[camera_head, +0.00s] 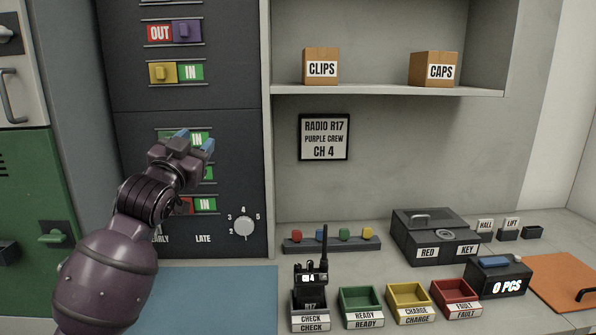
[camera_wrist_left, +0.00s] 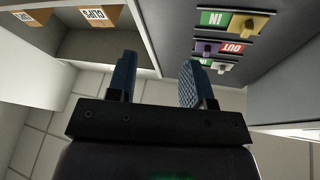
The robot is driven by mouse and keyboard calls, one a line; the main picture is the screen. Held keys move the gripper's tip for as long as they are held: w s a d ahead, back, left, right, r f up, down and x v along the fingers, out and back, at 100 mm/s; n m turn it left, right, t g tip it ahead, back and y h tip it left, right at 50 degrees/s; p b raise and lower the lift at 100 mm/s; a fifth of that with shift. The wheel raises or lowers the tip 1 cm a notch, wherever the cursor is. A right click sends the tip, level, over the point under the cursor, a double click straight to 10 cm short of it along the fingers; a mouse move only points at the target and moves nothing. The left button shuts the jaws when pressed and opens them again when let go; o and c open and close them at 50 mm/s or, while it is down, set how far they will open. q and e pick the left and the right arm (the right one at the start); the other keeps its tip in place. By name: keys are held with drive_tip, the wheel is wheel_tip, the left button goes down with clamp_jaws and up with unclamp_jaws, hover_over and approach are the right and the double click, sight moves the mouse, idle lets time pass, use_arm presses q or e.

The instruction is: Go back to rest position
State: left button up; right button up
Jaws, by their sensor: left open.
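My left gripper (camera_head: 194,142) is raised in front of the dark slider panel (camera_head: 190,100) at the left of the head view. Its blue fingers are apart with nothing between them. It also shows in the left wrist view (camera_wrist_left: 158,82), open and empty. My purple left arm hides part of the panel's lower rows and lettering. My right gripper is in neither view. A black radio (camera_head: 311,283) stands upright in the CHECK tray (camera_head: 310,322) on the counter.
Green READY (camera_head: 361,320), yellow CHARGE (camera_head: 408,315) and red FAULT (camera_head: 457,308) trays stand in a row. Behind them are a black RED KEY box (camera_head: 435,235) and a 0 PCS box (camera_head: 498,278). The blue mat (camera_head: 215,300) has free room.

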use_arm(q)
drive_tip(key=s+a+f+n+g+y, duration=0.1)
drive_tip(key=s+f, duration=0.3)
drive_tip(key=f, duration=0.7)
drive_tip(key=s+a+f+n+g, duration=0.1)
drive_tip(key=s+f, duration=0.3)
drive_tip(key=f, duration=0.6)
drive_tip(key=s+a+f+g+y, duration=0.15)
drive_tip(key=s+f, duration=0.35)
drive_tip(key=f, duration=0.6)
drive_tip(key=s+a+f+n+g+y, duration=0.1)
drive_tip(key=s+f+g, duration=0.2)
drive_tip(key=s+f, duration=0.7)
drive_tip(key=s+a+f+n+g+y, duration=0.1)
drive_tip(key=s+a+f+n+g, duration=0.1)
drive_tip(key=s+f, duration=0.9)
drive_tip(key=shift+s+a+f+g, duration=0.25)
drive_tip(key=shift+s+g, duration=0.2)
drive_tip(key=shift+s, duration=0.75)
